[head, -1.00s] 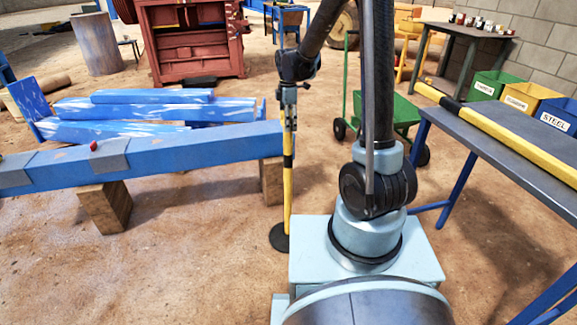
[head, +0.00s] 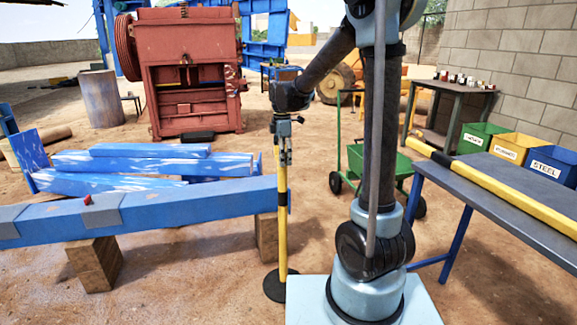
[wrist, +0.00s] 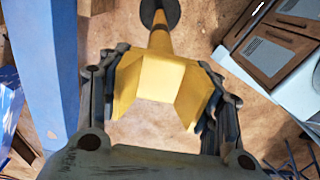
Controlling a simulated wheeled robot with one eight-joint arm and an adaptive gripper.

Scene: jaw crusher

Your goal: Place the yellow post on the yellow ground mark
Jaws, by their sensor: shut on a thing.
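The yellow post (head: 282,218) hangs upright below my gripper (head: 284,148) in the head view. It has a dark band near the top and a round black base (head: 284,286). I cannot tell whether the base touches the ground. In the wrist view, the fingers of my gripper (wrist: 152,105) are shut on the top of the post (wrist: 160,78), and its black base shows at the top edge. No yellow ground mark is visible in either view.
A blue beam (head: 150,211) on wooden blocks (head: 95,263) ends close left of the post. My arm is at its right. Behind stand a green cart (head: 372,165) and a red crusher (head: 195,90). A table (head: 480,200) at right bears a yellow-black bar (head: 520,197).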

